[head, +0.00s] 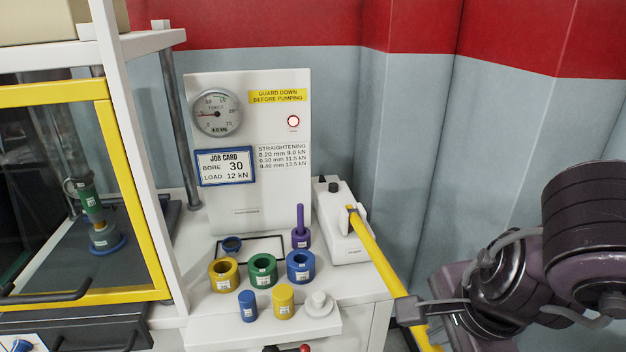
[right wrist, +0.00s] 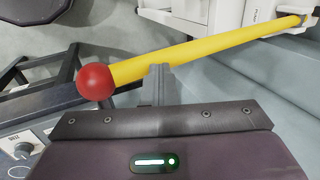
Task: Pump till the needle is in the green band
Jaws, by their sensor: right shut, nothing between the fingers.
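The round gauge (head: 215,113) is on the white panel, with its needle pointing left; the green band is too small to place surely. The yellow pump lever (head: 376,260) slopes down to the right from the white pump body (head: 341,222). In the right wrist view the lever (right wrist: 205,50) ends in a red ball (right wrist: 95,82). My right gripper (head: 408,310) is shut and empty, with its fingertips (right wrist: 160,70) at the lever, a little inward of the ball. I cannot tell whether they touch it. My left gripper is out of view.
The yellow-framed guard (head: 130,190) stands at left, with a green and blue part stack (head: 98,220) behind its window. Coloured rings, such as the green ring (head: 262,271), and pins stand on the white bench. A job card (head: 224,167) reads bore 30, load 12 kN.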

